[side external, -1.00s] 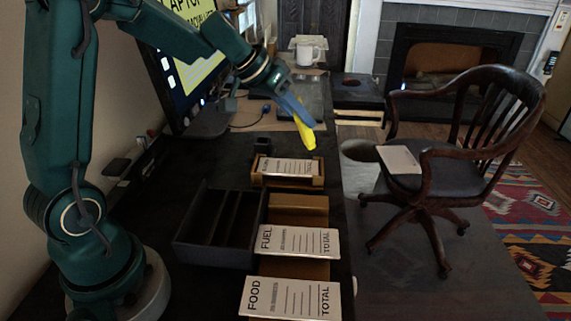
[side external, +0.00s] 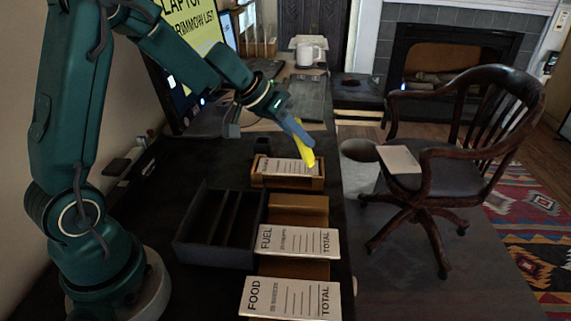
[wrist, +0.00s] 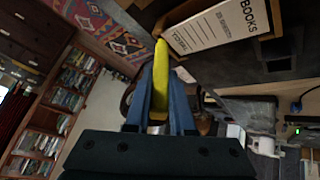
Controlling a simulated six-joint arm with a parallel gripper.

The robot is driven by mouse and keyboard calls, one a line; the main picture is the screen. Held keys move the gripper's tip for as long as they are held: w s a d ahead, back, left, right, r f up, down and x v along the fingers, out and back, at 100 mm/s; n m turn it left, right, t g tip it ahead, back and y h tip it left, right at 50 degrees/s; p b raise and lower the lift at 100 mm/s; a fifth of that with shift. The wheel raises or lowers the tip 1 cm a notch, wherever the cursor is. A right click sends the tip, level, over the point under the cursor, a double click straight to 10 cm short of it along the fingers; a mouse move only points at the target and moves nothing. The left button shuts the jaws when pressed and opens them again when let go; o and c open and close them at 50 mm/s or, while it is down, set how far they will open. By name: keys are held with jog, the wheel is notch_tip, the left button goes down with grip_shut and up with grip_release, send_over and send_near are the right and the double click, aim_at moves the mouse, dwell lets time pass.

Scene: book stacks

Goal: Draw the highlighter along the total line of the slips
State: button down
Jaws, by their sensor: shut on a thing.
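My gripper (side external: 296,128) is shut on a yellow highlighter (side external: 305,150), which points down and is slightly tilted. In the wrist view, the highlighter (wrist: 160,75) lies between the blue fingers. Its lower end is at the TOTAL end of the books slip (wrist: 215,25); I cannot tell whether it touches the paper. That slip (side external: 283,165) lies in a wooden holder (side external: 288,183) at the back of the row. The fuel slip (side external: 299,241) and food slip (side external: 290,297) lie nearer the camera, their TOTAL columns at the right. I see no yellow mark on either.
A dark compartmented tray (side external: 215,226) stands left of the slips. A small dark block (side external: 262,145) is beside the back holder. A chair (side external: 450,150) is right of the desk.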

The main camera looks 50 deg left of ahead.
jog(key=shift+f, duration=0.85)
jog(key=shift+w+a+f, duration=0.4)
jog(key=shift+w+a, duration=1.95)
jog(key=shift+a, duration=0.05)
jog(key=shift+s+d, duration=1.7)
jog(key=shift+d, duration=0.15)
jog(key=shift+s+d+f, duration=0.15)
jog(key=shift+s+d, duration=0.35)
jog(key=shift+d, duration=0.05)
jog(key=shift+s, duration=0.1)
notch_tip(320, 180, up, 4)
jog(key=shift+a+f, duration=0.1)
jog(key=shift+f, duration=0.15)
jog(key=shift+s+r, duration=0.1)
jog(key=shift+r, duration=2.35)
